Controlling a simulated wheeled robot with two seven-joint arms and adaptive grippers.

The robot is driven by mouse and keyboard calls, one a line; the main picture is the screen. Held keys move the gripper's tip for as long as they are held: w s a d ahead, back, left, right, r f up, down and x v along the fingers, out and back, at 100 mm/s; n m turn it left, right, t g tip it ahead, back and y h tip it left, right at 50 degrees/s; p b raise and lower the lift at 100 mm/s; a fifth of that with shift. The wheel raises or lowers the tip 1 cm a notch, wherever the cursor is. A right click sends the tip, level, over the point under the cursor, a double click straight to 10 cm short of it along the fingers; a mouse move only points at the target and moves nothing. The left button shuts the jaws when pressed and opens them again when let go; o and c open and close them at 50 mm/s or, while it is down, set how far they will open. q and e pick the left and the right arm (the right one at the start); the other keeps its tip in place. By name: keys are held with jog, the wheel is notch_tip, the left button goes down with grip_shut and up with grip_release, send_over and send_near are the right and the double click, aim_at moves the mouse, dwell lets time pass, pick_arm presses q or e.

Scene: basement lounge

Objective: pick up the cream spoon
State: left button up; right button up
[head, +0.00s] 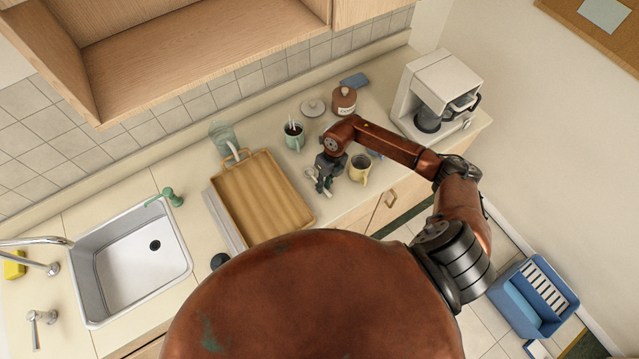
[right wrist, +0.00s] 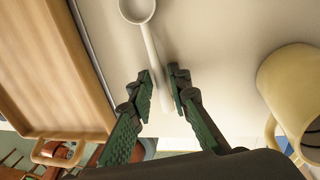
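The cream spoon (right wrist: 151,48) lies on the light counter in the right wrist view, its bowl at the top edge and its handle running down between my right fingers. My right gripper (right wrist: 165,82) is open, with one finger on each side of the handle and small gaps showing. I cannot tell how high the fingers are above the counter. In the head view my right gripper (head: 323,186) is over the counter between the wooden tray and the yellow mug, and largely covers the spoon. My left gripper is not in view.
The wooden tray (head: 259,188) is left of the gripper; the yellow mug (head: 358,175) stands close on its right. A green mug (head: 293,140), brown pot (head: 344,102) and white coffee machine (head: 412,98) stand farther back or right. The sink (head: 128,285) is far left.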

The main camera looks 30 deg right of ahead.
jog(key=shift+c, duration=0.4)
grip_shut()
jog(key=shift+r, duration=0.1)
jog(key=shift+r, duration=0.25)
notch_tip(320, 180, up, 2)
jog(key=shift+r+b, duration=0.1)
jog(key=shift+b, duration=0.8)
jog(key=s+r, duration=0.2)
jog(key=s+r+b, duration=0.1)
jog(key=s+r, duration=0.1)
jog(key=r, duration=0.1)
jog(key=shift+s+d+r, duration=0.1)
jog(key=shift+s+r, duration=0.15)
jog(key=shift+s, duration=0.05)
jog(key=s+r+b, duration=0.2)
jog(key=s+r, duration=0.2)
jog(key=s, duration=0.5)
jog(key=shift+s+r, duration=0.25)
jog(key=shift+r, duration=0.05)
